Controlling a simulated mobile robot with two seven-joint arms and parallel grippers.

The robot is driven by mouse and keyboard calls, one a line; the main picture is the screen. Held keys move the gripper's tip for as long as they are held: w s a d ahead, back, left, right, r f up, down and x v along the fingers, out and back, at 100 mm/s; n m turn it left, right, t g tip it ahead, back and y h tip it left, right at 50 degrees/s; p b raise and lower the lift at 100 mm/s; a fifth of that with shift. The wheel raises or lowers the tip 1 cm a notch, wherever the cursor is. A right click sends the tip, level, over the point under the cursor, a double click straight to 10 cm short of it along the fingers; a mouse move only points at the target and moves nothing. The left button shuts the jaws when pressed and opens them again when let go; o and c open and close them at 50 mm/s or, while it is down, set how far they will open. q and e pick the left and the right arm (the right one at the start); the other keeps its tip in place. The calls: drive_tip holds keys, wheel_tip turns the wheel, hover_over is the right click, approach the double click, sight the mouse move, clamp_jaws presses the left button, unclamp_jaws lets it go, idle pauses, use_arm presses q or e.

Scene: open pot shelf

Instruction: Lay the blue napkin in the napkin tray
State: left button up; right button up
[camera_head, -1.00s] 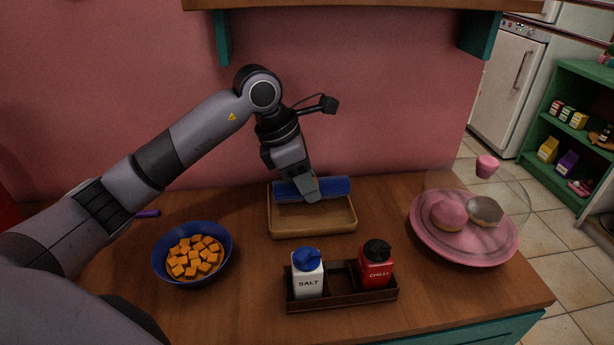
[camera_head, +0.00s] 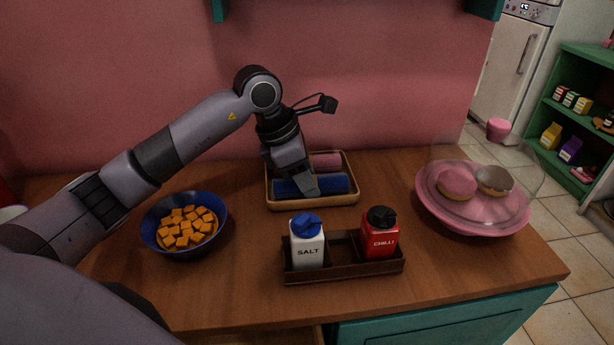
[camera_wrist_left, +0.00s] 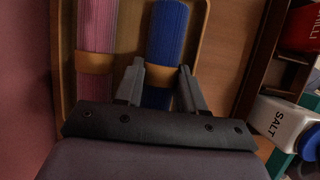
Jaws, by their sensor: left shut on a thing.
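The blue napkin (camera_head: 337,183) is rolled up and lies along the front half of the wooden napkin tray (camera_head: 330,206), inside its rim as far as I can see. A pink rolled napkin (camera_head: 327,160) lies behind it, apart from it. My left gripper (camera_head: 313,191) reaches in from above and is shut on the blue napkin; its fingers hide part of the roll. In the left wrist view the two fingers (camera_wrist_left: 160,88) straddle the blue napkin (camera_wrist_left: 168,35) beside its tan ring. The pink napkin (camera_wrist_left: 97,28) is at left there. My right gripper is out of view.
A salt shaker (camera_head: 307,244) and a chilli shaker (camera_head: 379,234) stand in a dark caddy (camera_head: 345,272) just in front. A blue bowl of orange cubes (camera_head: 165,248) is at left, a pink plate under a clear dome (camera_head: 480,224) at right. The pink wall is behind.

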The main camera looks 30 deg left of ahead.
use_arm(q)
drive_tip(key=o, duration=1.1)
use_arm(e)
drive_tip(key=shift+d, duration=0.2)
